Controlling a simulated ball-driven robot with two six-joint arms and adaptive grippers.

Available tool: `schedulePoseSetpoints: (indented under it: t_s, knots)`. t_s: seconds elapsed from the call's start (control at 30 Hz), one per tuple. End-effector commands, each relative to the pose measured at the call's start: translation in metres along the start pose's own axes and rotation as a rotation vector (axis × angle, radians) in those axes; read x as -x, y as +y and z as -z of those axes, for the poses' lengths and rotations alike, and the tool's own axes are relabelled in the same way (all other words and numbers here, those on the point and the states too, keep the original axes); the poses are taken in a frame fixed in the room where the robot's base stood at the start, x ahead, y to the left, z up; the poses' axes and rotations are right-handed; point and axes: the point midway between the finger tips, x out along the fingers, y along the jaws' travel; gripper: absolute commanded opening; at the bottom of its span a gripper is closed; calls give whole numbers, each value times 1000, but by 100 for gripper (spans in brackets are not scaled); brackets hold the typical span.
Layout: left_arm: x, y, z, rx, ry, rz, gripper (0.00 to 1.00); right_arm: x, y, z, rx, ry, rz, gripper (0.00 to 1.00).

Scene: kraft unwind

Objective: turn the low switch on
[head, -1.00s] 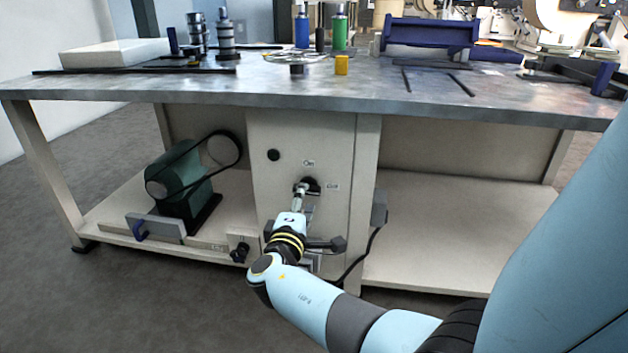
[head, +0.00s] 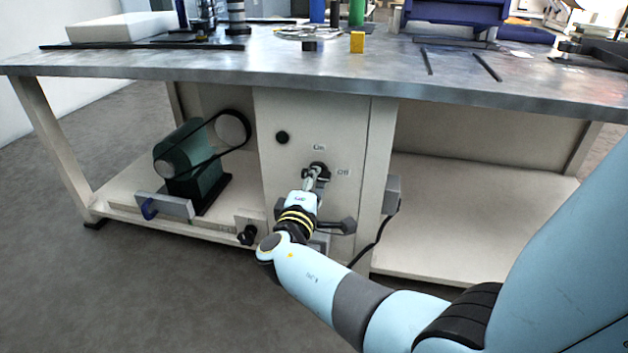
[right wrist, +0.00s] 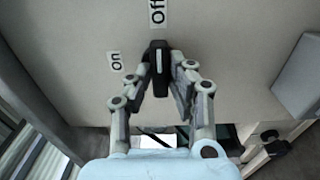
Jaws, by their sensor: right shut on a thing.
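The low switch is a black knob (head: 320,168) on the beige cabinet front (head: 350,125) under the bench. An "On" label (head: 319,147) is above it and an "Off" label (head: 343,172) to its right. My right gripper (head: 315,176) is at the knob and partly covers it. In the right wrist view, the knob (right wrist: 159,58) is between the fingertips of my right gripper (right wrist: 160,76), which is shut on it. Its white line points toward "Off" (right wrist: 157,12); "On" (right wrist: 115,61) is to the left. My left gripper is not in view.
Another round black knob (head: 282,137) is on the panel, up and left. A grey box (head: 392,194) with a cable juts out at the right. A green belt-driven motor (head: 190,165) stands on the left shelf. The right shelf (head: 470,215) is bare.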

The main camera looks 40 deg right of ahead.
Motion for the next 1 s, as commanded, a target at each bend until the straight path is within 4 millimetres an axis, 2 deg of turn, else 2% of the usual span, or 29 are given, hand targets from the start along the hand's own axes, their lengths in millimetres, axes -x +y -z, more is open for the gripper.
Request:
schedulePoseSetpoints:
  t_s: [0.27,0.47,1.0]
  knots:
    - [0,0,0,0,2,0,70,0,-1,0,17,0,1,0]
    - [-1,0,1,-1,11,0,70,0,-1,0,94,1,1,0]
    - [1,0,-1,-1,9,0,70,0,0,0,564,1,2,0]
